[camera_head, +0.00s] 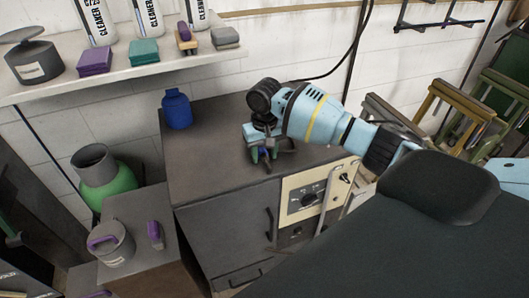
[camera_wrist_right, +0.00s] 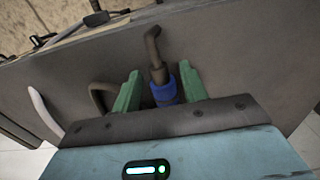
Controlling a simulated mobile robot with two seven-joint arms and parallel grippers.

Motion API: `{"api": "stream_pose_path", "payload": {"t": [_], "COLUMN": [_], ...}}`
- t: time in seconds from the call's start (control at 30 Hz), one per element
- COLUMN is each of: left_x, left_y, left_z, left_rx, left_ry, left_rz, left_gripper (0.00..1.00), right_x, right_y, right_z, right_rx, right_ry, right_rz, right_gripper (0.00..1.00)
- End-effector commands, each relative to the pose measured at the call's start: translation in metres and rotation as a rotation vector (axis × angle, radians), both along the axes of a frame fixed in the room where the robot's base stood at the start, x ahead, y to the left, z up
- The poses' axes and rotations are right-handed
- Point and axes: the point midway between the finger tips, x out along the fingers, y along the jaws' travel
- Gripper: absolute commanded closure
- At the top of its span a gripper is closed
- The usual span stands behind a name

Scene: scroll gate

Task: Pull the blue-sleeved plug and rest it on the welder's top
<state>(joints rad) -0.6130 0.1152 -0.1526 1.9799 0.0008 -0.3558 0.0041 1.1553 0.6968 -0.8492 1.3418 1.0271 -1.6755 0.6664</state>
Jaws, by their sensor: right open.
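My right gripper (camera_head: 262,156) is over the welder's front top edge in the head view. In the right wrist view the gripper's two green fingers (camera_wrist_right: 160,95) stand apart. The blue-sleeved plug (camera_wrist_right: 164,92) shows between them, nearer the right finger, with a bent dark cable or stem above it. Whether a finger touches it I cannot tell. In the head view the arm and gripper mostly hide the plug. My left gripper is out of view.
A blue bottle (camera_head: 177,108) stands at the back left of the welder top. A lower stand at left holds a grey pot (camera_head: 112,245) and a purple-and-grey block (camera_head: 155,235). A green canister (camera_head: 105,180) is behind it. A shelf (camera_head: 150,72) runs along the wall.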

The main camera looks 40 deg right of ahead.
Motion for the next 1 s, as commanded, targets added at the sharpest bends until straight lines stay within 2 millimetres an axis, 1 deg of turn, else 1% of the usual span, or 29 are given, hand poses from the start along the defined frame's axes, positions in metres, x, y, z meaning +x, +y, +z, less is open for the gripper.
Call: {"api": "stream_pose_path", "payload": {"t": [0.13,0.23,0.5,0.63,0.8,1.0], "left_x": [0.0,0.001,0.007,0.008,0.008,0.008], "left_y": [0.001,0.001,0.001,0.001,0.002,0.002], "left_z": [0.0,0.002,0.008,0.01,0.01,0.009], "left_rx": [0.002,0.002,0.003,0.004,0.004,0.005], "left_ry": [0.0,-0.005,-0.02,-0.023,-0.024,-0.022], "left_rz": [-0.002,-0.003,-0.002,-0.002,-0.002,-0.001], "left_gripper": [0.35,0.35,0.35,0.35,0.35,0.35], "right_x": [0.0,0.0,0.0,0.0,0.0,0.0], "right_y": [0.0,0.0,0.0,0.0,0.0,0.0], "right_z": [0.001,0.009,0.052,0.069,0.077,0.078], "right_rx": [0.0,0.001,0.0,0.001,0.0,0.0], "right_ry": [0.001,-0.001,-0.004,-0.004,0.0,0.001], "right_rz": [0.0,0.0,0.001,0.0,0.0,0.0], "right_gripper": [0.57,0.57,0.57,0.57,0.57,0.57]}}
